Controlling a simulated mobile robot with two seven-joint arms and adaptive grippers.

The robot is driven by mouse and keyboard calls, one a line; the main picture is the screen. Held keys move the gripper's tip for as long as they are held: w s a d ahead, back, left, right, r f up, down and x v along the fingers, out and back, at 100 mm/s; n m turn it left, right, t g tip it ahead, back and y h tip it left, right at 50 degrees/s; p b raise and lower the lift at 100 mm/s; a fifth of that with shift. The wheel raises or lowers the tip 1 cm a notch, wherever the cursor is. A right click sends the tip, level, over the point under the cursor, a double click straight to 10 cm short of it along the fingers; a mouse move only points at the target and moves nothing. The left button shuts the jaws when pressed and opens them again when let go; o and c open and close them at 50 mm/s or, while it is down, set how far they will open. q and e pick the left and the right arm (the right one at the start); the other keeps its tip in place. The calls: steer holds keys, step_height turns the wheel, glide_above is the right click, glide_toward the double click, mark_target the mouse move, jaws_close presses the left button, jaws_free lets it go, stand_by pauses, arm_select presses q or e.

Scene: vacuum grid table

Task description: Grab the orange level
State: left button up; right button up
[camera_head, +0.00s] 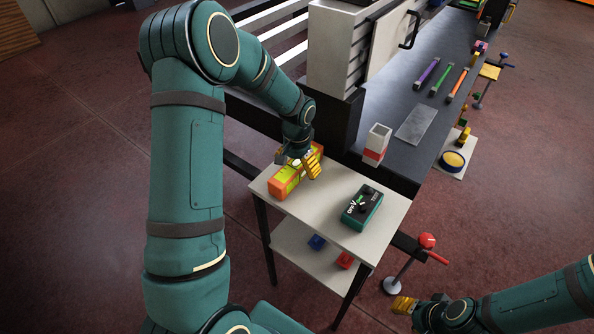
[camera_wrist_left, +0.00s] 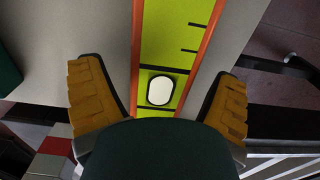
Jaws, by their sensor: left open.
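The orange level (camera_head: 284,181) lies on a small white side table (camera_head: 339,243), near its far left corner. It is a long block with orange sides and a yellow-green face. My left gripper (camera_head: 301,166) is over the far end of the level and hides part of it. In the left wrist view the level (camera_wrist_left: 178,45) runs between the two yellow fingers of the left gripper (camera_wrist_left: 160,105). The fingers are open with a gap on each side of it. My right gripper (camera_head: 403,305) is at the lower right, away from the table; its finger opening is unclear.
A green and black device (camera_head: 362,208) sits on the same table, right of the level. A blue cube (camera_head: 317,242) and a red cube (camera_head: 345,260) are on the lower shelf. A dark workbench (camera_head: 391,143) with tools stands behind. A red-knobbed stand (camera_head: 427,241) is at the right.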

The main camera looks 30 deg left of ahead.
arm_select(q)
steer(key=shift+f, duration=0.7)
steer(key=shift+r, duration=0.1)
steer(key=c, duration=1.4)
steer(key=shift+o, duration=0.2)
